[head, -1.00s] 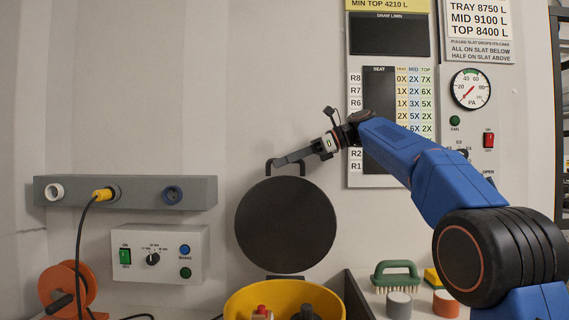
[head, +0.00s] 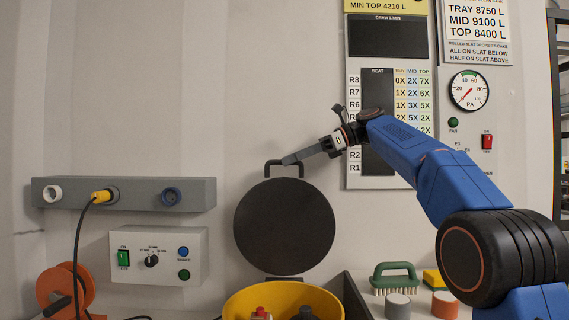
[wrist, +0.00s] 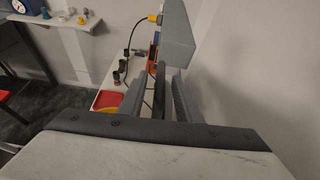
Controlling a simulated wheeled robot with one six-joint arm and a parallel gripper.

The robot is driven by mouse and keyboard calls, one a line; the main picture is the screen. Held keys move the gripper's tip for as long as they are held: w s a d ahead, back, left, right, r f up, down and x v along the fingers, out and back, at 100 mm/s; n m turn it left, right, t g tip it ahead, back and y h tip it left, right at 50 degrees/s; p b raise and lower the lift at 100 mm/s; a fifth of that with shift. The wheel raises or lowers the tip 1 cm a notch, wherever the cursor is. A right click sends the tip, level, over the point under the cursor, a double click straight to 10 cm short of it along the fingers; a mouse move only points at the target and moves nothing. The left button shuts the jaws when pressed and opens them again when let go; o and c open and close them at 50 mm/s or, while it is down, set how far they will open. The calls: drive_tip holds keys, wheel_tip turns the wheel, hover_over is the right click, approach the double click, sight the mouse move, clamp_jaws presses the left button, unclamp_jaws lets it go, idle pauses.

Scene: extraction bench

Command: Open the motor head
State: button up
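The motor head is a round dark disc (head: 284,227) standing upright behind a yellow drum (head: 245,301) in the head view, its flat face toward me. A dark loop handle (head: 268,169) sticks up from its top edge. My gripper (head: 286,159) reaches in from the right, its fingertips at the top of the handle. In the wrist view my two grey fingers (wrist: 163,82) stand apart with a dark bar, likely the handle, between them. Gaps show beside the bar, so the fingers look open. Exact contact with the handle cannot be told.
A grey socket rail (head: 140,193) and a white switch box (head: 205,240) are on the wall at left. An orange cable reel (head: 50,283) stands below. A green brush (head: 395,275) and small pucks (head: 397,305) lie at right. Boards hang behind my arm.

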drive_tip(key=v, duration=1.4)
drive_tip(key=shift+d, duration=0.15)
drive_tip(key=shift+r, duration=0.1)
drive_tip(key=shift+s, duration=0.1)
drive_tip(key=s+d+f+n+t+h, duration=0.1)
drive_tip(key=s+d+f+n+h, duration=0.3)
drive_tip(key=s+f, duration=1)
drive_tip(key=s+d+f+n+t+h, duration=0.2)
drive_tip(key=s+d+f+n+h, duration=0.3)
drive_tip(key=s+f, duration=1)
drive_tip(key=s+d+f+n+t+h, duration=0.1)
drive_tip(key=s+d+f+n+h, duration=0.3)
drive_tip(key=f, duration=2.2)
drive_tip(key=s+d+n, duration=0.1)
drive_tip(key=s+n, duration=0.3)
drive_tip(key=s, duration=0.6)
drive_tip(key=shift+s+d+f+n+t+h, duration=0.15)
drive_tip(key=shift+d+f+n+t+h, duration=0.1)
drive_tip(key=shift+d+n+t+h, duration=0.05)
